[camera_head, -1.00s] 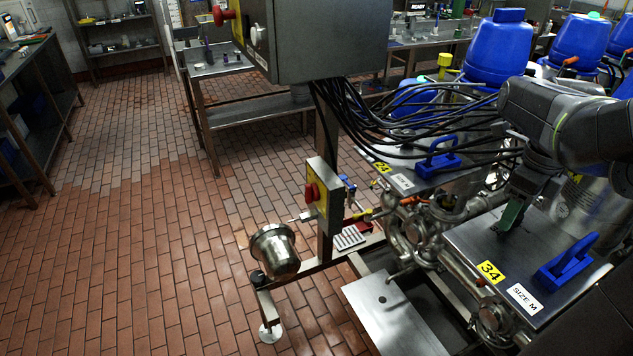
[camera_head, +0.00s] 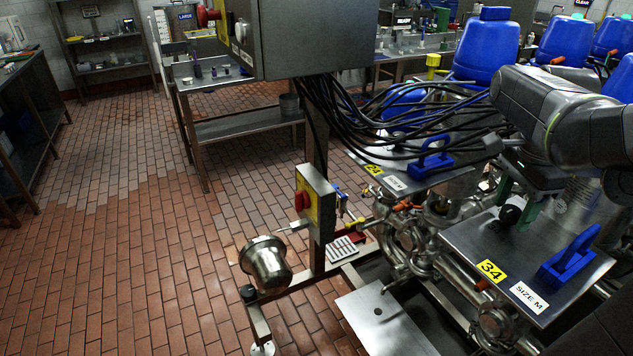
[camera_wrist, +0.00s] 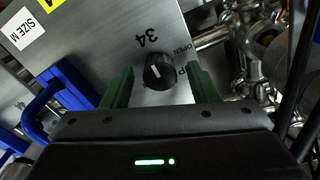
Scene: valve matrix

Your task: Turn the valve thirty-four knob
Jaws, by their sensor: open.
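The valve thirty-four knob (camera_wrist: 159,71) is a round black knob with a white pointer line, on a steel plate (camera_wrist: 112,48) marked "34" and "OPEN". In the wrist view it lies between the two green fingers of my gripper (camera_wrist: 158,88), with a gap on each side. My gripper is open and empty. In the head view my gripper (camera_head: 516,205) is at the far left part of the plate (camera_head: 480,242), and the dark knob (camera_head: 508,217) shows beside a green finger. I cannot tell whether the fingertips touch the plate.
A blue handle (camera_head: 570,260) stands on the same plate, near the yellow 34 label (camera_head: 491,270). Steel pipes run along the plate's left side. Black cables (camera_head: 400,130) hang from the grey control box (camera_head: 300,38) behind. The tiled floor at left is clear.

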